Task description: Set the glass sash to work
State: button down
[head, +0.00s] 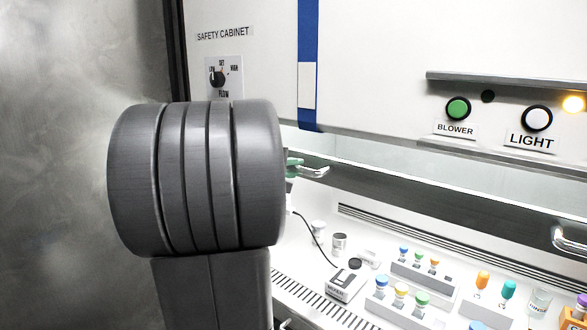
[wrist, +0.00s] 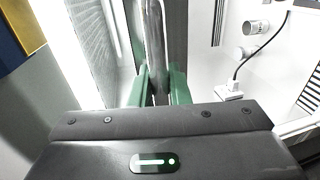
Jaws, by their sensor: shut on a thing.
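The glass sash (head: 400,163) of the safety cabinet is a pale pane with a dark metal bottom rail (head: 420,189). It is partly raised, with an open gap below the rail. A bright metal handle (head: 316,172) sticks out near the rail's left end. My gripper (head: 293,165) is at this handle, mostly hidden behind my thick grey arm link. In the wrist view, the green fingers of my gripper (wrist: 158,90) are shut on the metal handle (wrist: 157,45) between them. A blue strip with a blank white patch (head: 307,85) runs down the cabinet front.
A second handle (head: 570,240) is on the right. Above are the BLOWER button (head: 458,109), LIGHT button (head: 537,118), a glowing amber lamp (head: 573,104) and a flow knob (head: 218,79). Inside stand a mixer (head: 346,285), vial racks (head: 398,306) and loose tubes.

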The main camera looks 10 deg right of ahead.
notch_tip(320, 180, down, 25)
jog(key=b, duration=2.9)
jog(key=shift+b, duration=0.3)
jog(key=shift+f, duration=0.1)
jog(key=c, duration=1.4)
grip_release()
jog(key=shift+a, duration=0.1)
jog(key=p+v, duration=0.1)
jog(key=v, duration=1.2)
jog(key=shift+s+a, duration=0.2)
jog(key=shift+a, duration=0.1)
jog(key=x, duration=1.4)
jog(key=shift+r+b, duration=0.2)
jog(key=shift+b, duration=0.25)
